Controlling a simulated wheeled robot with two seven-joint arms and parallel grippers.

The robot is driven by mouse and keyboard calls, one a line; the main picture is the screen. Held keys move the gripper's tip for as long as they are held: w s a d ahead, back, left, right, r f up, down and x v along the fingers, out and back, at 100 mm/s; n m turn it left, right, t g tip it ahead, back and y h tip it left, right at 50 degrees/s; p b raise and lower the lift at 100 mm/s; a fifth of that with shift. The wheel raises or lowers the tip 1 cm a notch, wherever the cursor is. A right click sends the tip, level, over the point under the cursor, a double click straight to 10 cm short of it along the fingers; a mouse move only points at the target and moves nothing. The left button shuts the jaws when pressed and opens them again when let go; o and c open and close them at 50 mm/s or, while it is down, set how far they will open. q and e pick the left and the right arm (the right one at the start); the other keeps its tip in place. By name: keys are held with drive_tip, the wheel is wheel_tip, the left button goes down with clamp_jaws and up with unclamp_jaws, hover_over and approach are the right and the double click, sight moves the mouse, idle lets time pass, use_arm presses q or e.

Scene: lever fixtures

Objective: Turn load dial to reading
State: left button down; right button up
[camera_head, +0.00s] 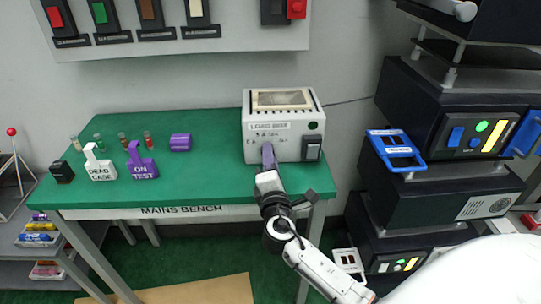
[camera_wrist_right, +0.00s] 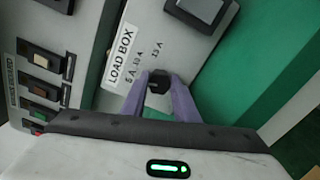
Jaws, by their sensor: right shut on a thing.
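The load box (camera_head: 231,155) is a white box at the back right of the green bench, and its label "LOAD BOX" also shows in the right wrist view (camera_wrist_right: 122,58). Its load dial (camera_wrist_right: 158,87) is a small black knob below a row of printed amp readings, the last looking like 15 A. My right gripper (camera_head: 268,150) reaches the box front from below. In the wrist view its purple fingers (camera_wrist_right: 158,78) are shut on the dial, one on each side. I cannot tell which reading the dial points at. In the head view the gripper hides the dial. My left gripper is not in view.
A dark switch (camera_head: 312,148) is on the box's right. Black equipment (camera_head: 440,190) stands right of the bench.

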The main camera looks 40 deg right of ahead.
drive_tip(key=shift+n, duration=0.3)
drive_tip(key=o, duration=1.1)
drive_tip(key=shift+c, duration=0.2)
drive_tip(key=b+v, duration=0.1)
drive_tip(key=v, duration=0.9)
drive_tip(key=shift+s+a+b, duration=0.15)
drive_tip(key=shift+a+b, duration=0.05)
drive_tip(key=shift+b, duration=0.1)
drive_tip(key=shift+f, duration=0.15)
